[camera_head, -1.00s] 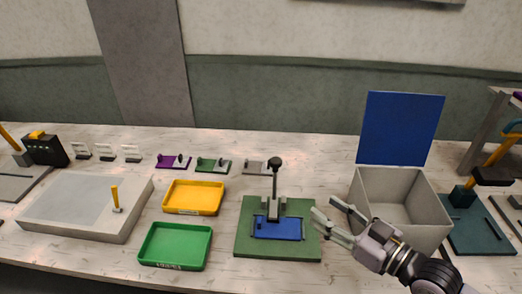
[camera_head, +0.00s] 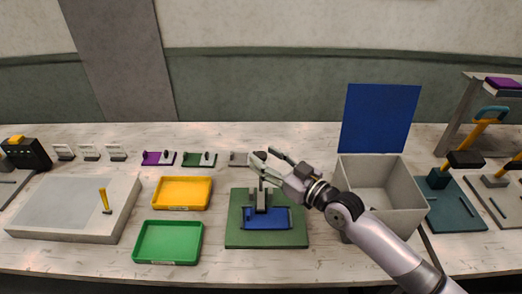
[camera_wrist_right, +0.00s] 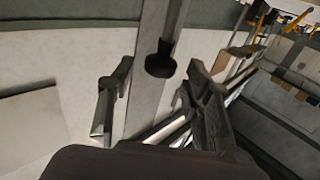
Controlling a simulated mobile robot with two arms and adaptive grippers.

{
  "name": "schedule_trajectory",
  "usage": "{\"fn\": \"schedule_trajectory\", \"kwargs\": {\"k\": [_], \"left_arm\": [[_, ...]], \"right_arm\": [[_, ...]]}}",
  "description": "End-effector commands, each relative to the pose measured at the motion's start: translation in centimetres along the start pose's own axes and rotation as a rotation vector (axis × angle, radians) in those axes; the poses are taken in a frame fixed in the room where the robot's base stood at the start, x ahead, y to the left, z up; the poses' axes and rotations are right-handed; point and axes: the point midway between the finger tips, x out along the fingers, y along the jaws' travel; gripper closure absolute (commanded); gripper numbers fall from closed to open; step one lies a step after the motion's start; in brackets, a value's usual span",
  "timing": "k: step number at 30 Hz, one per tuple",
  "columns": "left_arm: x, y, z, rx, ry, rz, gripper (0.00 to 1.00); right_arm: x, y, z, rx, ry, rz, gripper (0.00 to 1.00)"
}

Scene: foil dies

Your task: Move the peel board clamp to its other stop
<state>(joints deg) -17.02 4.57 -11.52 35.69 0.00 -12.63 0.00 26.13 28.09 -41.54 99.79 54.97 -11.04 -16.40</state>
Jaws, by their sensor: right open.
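A green board (camera_head: 237,234) bears a blue plate (camera_head: 278,218) and a grey clamp block (camera_head: 262,205) with an upright lever; I take this as the peel board and its clamp. The lever's black knob (camera_wrist_right: 160,62) shows in the wrist view between and just beyond my right fingertips, apart from both as far as I can tell. My right gripper (camera_head: 264,157) is open at the lever's top, reaching in from the right. It partly hides the knob in the head view. My left gripper is not in view.
An open grey box (camera_head: 385,205) with a blue lid stands right of the board, under my right arm. Yellow (camera_head: 182,206) and green (camera_head: 168,260) trays lie to the left. Small purple (camera_head: 158,158), green and grey pieces sit behind. A teal board (camera_head: 452,205) stands at right.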

Motion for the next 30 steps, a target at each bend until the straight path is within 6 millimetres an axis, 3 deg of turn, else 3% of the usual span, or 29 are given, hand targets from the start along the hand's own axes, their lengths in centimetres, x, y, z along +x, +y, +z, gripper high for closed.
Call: {"fn": "schedule_trajectory", "kwargs": {"k": [6,16,30], "left_arm": [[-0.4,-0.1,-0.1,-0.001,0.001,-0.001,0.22],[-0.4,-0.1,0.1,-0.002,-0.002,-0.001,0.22],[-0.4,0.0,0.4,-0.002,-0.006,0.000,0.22]], "right_arm": [[2.2,0.1,-0.1,0.000,0.001,0.001,0.54],[2.5,0.0,0.0,-0.001,0.001,0.001,0.54],[2.5,0.0,0.0,0.000,0.000,0.001,0.85]]}}
